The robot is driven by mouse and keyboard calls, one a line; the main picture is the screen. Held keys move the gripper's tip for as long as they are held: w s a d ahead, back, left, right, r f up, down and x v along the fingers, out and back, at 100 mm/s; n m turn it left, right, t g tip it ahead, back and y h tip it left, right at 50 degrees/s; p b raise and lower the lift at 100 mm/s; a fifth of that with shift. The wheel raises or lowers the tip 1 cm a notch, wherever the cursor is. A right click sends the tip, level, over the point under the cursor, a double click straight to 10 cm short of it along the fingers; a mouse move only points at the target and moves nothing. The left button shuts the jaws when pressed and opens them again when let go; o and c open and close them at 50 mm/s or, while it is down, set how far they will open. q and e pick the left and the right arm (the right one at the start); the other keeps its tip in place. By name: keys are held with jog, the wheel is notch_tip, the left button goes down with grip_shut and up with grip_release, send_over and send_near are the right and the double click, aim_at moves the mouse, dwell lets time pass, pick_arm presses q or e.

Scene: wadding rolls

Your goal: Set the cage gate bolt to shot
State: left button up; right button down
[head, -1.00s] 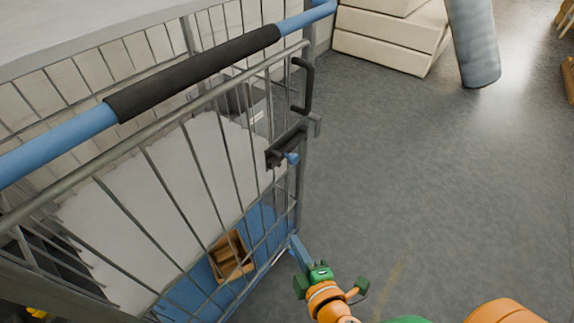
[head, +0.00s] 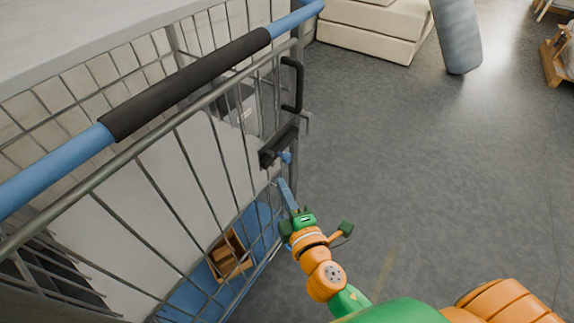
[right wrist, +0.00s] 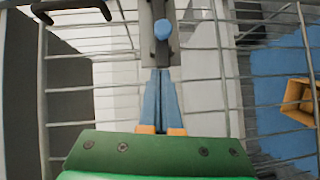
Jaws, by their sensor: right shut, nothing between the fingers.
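The cage gate (head: 181,140) is a grey wire panel on the left in the head view. Its bolt (head: 277,146) is a dark housing with a small blue knob (head: 285,157) near the gate's right edge. My right gripper (head: 282,182) is shut and empty, its blue fingers just below the knob, pointing up toward it. In the right wrist view the blue knob (right wrist: 162,28) stands beyond the closed fingertips (right wrist: 158,70), with a small visible gap. How far the bolt reaches into the frame is hard to tell. My left gripper is out of view.
A blue push bar with a black sleeve (head: 185,85) crosses above the gate. A black handle (head: 298,85) sits above the bolt. A small brown box (head: 229,255) lies inside the cage on its blue floor. Open grey floor (head: 410,170) is on the right.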

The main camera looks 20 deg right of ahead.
jog(key=w+d+f, duration=0.1)
jog(key=w+d, duration=0.1)
jog(key=w, duration=0.3)
jog(key=shift+w+d, duration=0.3)
jog(key=shift+d, duration=0.05)
jog(key=w+d, duration=0.1)
jog(key=d, duration=0.1)
jog(key=w+d, duration=0.2)
jog(key=shift+r, duration=0.15)
